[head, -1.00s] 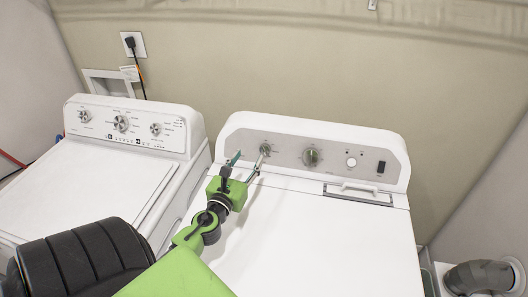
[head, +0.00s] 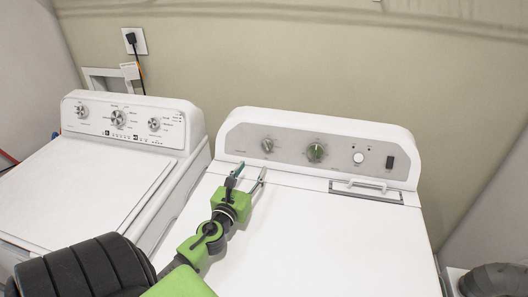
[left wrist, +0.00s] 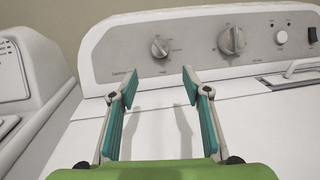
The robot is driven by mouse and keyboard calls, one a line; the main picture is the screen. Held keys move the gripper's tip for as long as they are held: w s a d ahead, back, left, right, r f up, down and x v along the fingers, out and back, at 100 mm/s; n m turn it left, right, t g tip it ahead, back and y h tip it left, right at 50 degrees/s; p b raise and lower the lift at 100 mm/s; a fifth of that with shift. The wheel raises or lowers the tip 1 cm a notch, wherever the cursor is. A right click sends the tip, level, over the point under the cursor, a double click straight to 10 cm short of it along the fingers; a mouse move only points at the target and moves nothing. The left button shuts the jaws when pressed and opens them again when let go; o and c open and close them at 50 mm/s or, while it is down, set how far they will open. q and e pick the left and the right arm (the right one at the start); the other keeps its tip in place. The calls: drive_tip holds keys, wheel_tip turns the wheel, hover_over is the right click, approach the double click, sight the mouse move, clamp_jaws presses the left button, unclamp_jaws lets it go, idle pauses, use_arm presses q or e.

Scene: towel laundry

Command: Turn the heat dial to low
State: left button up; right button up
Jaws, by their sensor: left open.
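The white dryer-like machine has a grey panel with a small left dial (head: 267,145) and a larger dial (head: 316,152). In the left wrist view, the small dial (left wrist: 160,47) is at the upper middle and the larger dial (left wrist: 232,40) is to its right. The printed labels are too small to read, so I cannot tell which is the heat dial. My left gripper (head: 251,172) is open and empty, just in front of and below the small dial, touching neither dial. In the left wrist view its two teal fingers (left wrist: 160,82) point toward the small dial. My right gripper is not in view.
A round button (head: 358,157) and a dark switch (head: 389,162) sit right of the dials. A handle (head: 366,184) lies below them on the flat white top. A washer (head: 120,121) with several knobs stands to the left. The machine's top is otherwise clear.

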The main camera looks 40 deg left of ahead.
sight(266, 147)
use_arm(q)
drive_tip(key=x, duration=1.2)
drive_tip(key=c, duration=1.1)
